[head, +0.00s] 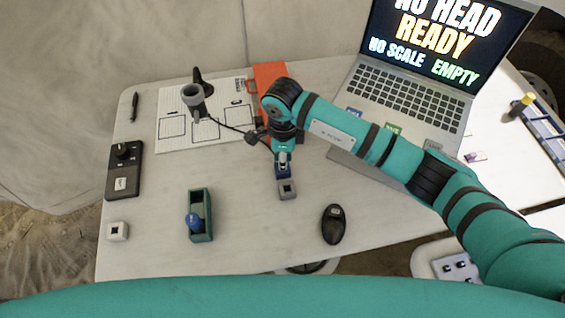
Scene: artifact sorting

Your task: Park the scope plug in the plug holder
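A dark cable (230,127) runs from the grey scope (194,98) to a small black piece (252,138) beside my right gripper. I cannot tell whether that piece is the scope plug. My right gripper (284,160) points down just above a small dark blue part (282,173). A grey block with a dark square opening (287,189) sits directly in front of the blue part. This block may be the plug holder. The gap between the fingers is too small to judge, and so is whether they hold the blue part. My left gripper is not in view.
A black mouse (333,224), green holder (201,214), white block (118,231) and black box (124,170) stand around.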

